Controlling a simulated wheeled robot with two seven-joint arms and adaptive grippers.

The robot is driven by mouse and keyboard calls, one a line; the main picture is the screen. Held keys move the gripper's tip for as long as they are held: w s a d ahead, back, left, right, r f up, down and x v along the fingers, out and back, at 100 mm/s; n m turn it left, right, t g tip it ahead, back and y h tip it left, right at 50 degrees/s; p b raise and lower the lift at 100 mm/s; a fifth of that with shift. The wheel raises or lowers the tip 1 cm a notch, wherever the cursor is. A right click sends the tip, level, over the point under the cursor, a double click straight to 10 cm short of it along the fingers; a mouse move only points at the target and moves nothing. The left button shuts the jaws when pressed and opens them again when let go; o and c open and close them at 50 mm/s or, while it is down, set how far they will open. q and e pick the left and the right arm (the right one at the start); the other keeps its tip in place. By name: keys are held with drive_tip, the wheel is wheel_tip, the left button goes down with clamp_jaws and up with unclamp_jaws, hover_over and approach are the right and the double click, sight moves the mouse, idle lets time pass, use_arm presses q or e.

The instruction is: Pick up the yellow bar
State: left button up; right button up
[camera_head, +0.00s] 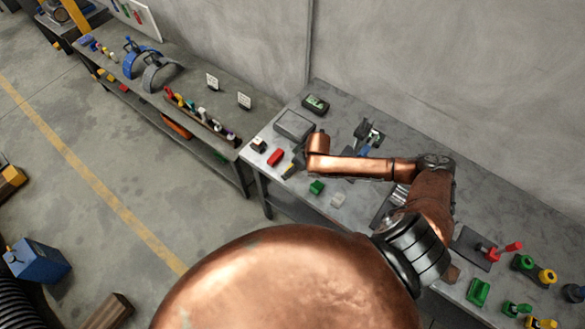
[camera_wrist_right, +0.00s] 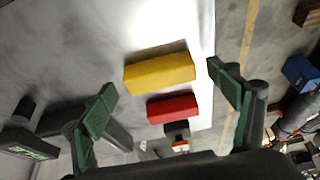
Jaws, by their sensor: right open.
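The yellow bar (camera_wrist_right: 160,73) lies on the grey table, near its edge. It spans most of the gap between my right fingertips in the right wrist view. My right gripper (camera_wrist_right: 161,82) is open, with its green-padded fingers apart, one on each side of the bar; I cannot tell the height left above it. In the head view my right gripper (camera_head: 291,168) is over the table's left part and largely covers the yellow bar. My left gripper is not in view.
A red bar (camera_wrist_right: 172,107) lies close beside the yellow one. A green block (camera_head: 317,187) and a white block (camera_head: 338,200) sit to the right in the head view. A grey box (camera_head: 293,125) stands behind. The table's front edge is near.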

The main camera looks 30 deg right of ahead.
drive_tip(key=shift+c, duration=0.4)
drive_tip(key=c, duration=1.6)
drive_tip(key=shift+c, duration=0.6)
drive_tip(key=shift+r, duration=0.1)
